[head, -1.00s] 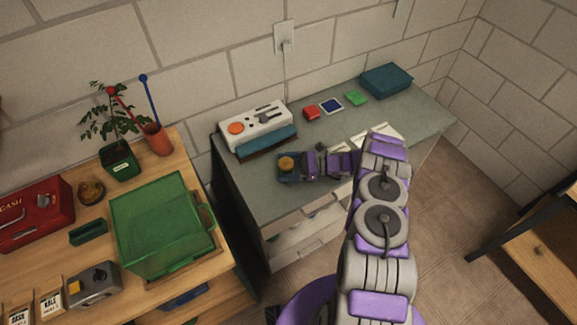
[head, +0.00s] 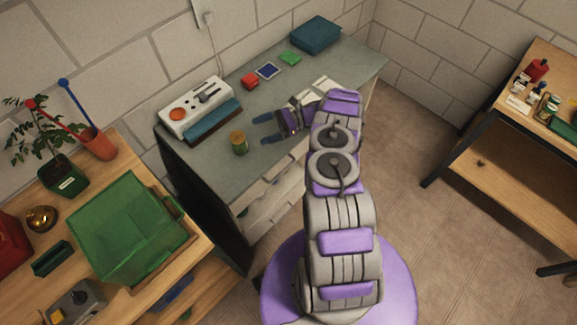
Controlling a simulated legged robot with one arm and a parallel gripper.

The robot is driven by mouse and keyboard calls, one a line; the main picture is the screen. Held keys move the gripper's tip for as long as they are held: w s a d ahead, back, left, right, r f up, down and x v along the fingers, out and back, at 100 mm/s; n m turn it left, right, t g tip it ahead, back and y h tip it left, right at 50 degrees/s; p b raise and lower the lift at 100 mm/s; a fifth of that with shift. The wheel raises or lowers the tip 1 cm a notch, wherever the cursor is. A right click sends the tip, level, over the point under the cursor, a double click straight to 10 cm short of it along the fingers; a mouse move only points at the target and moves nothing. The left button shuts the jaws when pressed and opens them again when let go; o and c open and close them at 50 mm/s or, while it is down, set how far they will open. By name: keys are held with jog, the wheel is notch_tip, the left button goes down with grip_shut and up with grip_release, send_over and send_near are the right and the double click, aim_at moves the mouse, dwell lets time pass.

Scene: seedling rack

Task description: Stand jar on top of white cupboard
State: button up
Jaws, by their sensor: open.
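The jar (head: 239,144), small and green with a brownish lid, stands upright on the grey top near the front edge of the cupboard (head: 215,179), which has a pale front with drawers or shelves. My gripper (head: 265,130) is open and empty, its two blue fingers pointing left towards the jar. A gap shows between the fingertips and the jar. My gripper is low over the cupboard top; its exact height I cannot tell.
A white device with an orange knob (head: 194,107) and a teal book (head: 213,123) lie behind the jar. Small red, blue and green items lie further back, with a teal box (head: 315,35). A wooden table with a green bin (head: 124,231) stands left, another table right.

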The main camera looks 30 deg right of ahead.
jog(key=s+a+r+n+g+h, duration=0.25)
jog(key=s+a+r, duration=0.2)
jog(key=r, duration=0.35)
jog(key=s+a+r+n+g+h, duration=0.2)
jog(key=s+a+r+n, duration=0.15)
jog(key=a+r, duration=0.4)
jog(key=s+a+r+n+g+h, duration=0.2)
jog(key=s+a+r+n+g, duration=0.15)
jog(key=r, duration=0.65)
jog(key=s+r+n+t+h, duration=0.1)
jog(key=s+r+n+h, duration=0.2)
jog(key=s, duration=0.4)
jog(key=s+r+n+h, duration=0.3)
jog(key=s, duration=0.5)
jog(key=s+d+n+t+h, duration=0.1)
jog(key=s+d+n+h, duration=0.1)
jog(key=s, duration=0.5)
jog(key=s+d+n+t+h, duration=0.1)
jog(key=s+d+n+h, duration=0.1)
jog(key=s+d, duration=0.3)
jog(key=shift+s+t+h, duration=0.4)
jog(key=shift+s+h, duration=0.15)
jog(key=shift+s, duration=0.4)
